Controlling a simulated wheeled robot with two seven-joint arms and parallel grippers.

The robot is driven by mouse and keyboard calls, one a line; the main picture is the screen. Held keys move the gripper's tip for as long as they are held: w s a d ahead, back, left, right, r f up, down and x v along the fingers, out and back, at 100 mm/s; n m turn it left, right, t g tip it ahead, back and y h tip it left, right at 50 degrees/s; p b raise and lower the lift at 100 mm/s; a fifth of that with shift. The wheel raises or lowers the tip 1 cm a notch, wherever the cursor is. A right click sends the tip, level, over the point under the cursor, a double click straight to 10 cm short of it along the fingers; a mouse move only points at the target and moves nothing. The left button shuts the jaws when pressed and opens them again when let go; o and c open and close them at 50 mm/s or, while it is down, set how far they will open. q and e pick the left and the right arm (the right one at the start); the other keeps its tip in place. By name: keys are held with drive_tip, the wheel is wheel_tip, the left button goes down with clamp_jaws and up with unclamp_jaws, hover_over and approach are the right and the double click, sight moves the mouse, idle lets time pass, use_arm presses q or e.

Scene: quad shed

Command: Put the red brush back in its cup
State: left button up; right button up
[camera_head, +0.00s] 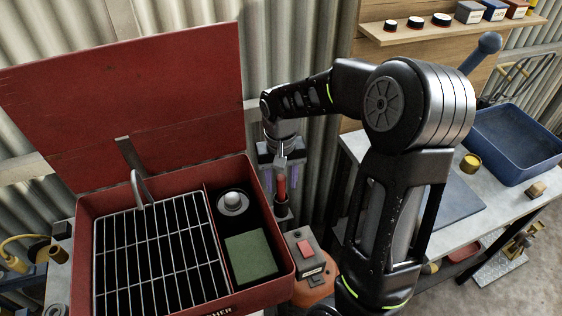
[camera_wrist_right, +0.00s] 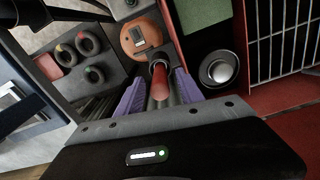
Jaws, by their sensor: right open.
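My right gripper (camera_head: 282,192) points down behind the right side of the red box, with its purple fingers apart. A slim red piece (camera_head: 281,182), which looks like the brush's handle, stands between the fingers with a dark part (camera_head: 282,211) below it. I cannot tell whether that dark part is the cup or part of the brush. In the right wrist view the red handle (camera_wrist_right: 159,84) sits between the open fingers (camera_wrist_right: 158,98), with a dark round end above it. My left gripper is out of view.
The open red toolbox (camera_head: 285,262) holds a wire grate, a round silver knob and a green block (camera_head: 251,254). A bench with a blue tray (camera_head: 515,140) is at right.

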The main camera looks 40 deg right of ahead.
wheel_tip(320, 180, up, 9)
drive_tip(key=shift+r+b, duration=0.15)
drive_tip(key=shift+b, duration=0.4)
